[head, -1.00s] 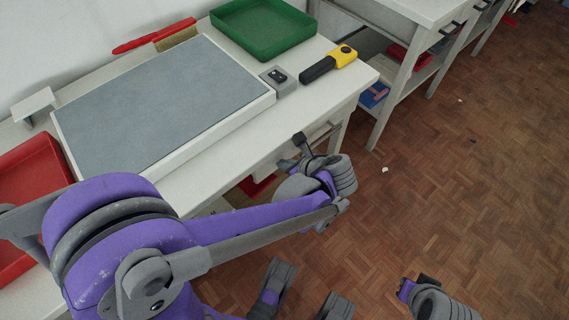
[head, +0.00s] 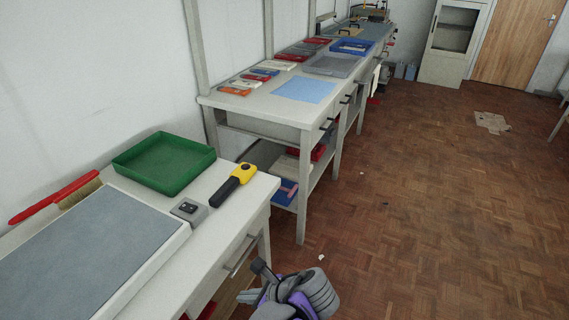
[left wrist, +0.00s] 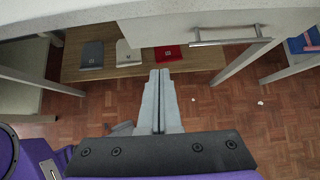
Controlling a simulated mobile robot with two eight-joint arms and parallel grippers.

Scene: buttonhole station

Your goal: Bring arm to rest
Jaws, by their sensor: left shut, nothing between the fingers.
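My left gripper (head: 262,283) shows at the bottom of the head view, beside the front edge of the near table (head: 222,262). In the left wrist view its two grey fingers (left wrist: 159,100) lie together, with nothing between them. They point towards a low wooden shelf (left wrist: 200,60) under the table, apart from the things on it. My right gripper is not in view.
A green tray (head: 163,190), a yellow and black tool (head: 234,184), a red-handled brush (head: 60,197) and a grey board (head: 85,255) are on the near table. A drawer handle (left wrist: 230,36) juts from its front. The parquet floor (head: 430,220) at right is mostly clear.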

